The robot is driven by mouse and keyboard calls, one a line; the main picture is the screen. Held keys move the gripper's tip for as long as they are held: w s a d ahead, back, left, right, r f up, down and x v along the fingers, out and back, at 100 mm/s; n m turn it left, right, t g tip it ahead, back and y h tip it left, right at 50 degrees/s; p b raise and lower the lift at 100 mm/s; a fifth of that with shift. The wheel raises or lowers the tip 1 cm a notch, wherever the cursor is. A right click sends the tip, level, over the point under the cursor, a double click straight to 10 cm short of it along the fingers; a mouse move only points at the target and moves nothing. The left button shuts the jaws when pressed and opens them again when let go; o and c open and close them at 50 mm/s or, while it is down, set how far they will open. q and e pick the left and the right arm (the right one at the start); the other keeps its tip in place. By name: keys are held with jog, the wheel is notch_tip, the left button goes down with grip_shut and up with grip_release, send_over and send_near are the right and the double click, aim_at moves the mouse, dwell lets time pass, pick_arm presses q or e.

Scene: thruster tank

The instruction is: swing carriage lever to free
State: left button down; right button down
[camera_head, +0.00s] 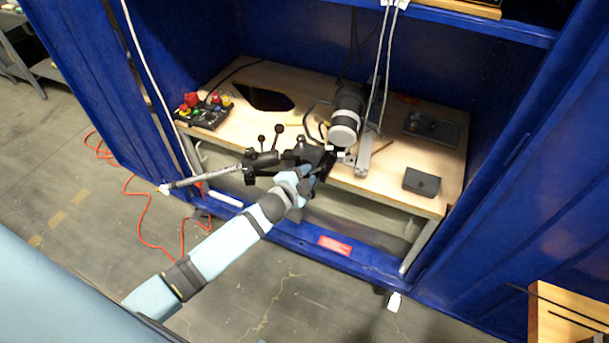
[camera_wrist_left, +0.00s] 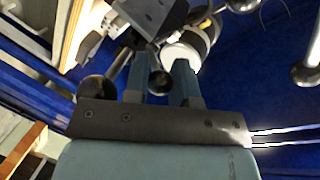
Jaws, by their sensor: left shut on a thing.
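A black machine (camera_head: 291,156) with several ball-ended levers stands at the front of the wooden bench. My left gripper (camera_head: 312,171) reaches its right front side; its fingertips are hard to make out there. In the left wrist view a dark round knob (camera_wrist_left: 160,83) shows between the two blue fingers of my left gripper (camera_wrist_left: 159,72). The gripper is shut on this lever, seemingly the carriage lever. Its shaft is mostly hidden by the fingers and the dark block above. My right gripper is not in view.
A grey and black cylinder (camera_head: 346,112) stands close behind my gripper, beside a metal post (camera_head: 364,153). A control box (camera_head: 203,110) with red and yellow buttons sits at the left. A dark box (camera_head: 421,182) lies at the right. Blue walls enclose the bench sides.

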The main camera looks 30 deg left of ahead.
pick_arm(q)
jog(key=shift+d+y, duration=0.1)
jog(key=shift+y, duration=0.2)
jog(key=c, duration=1.2)
grip_release()
jog(key=shift+s, duration=0.1)
jog(key=v, duration=1.3)
jog(key=shift+s, duration=0.4)
jog(key=shift+o, duration=0.4)
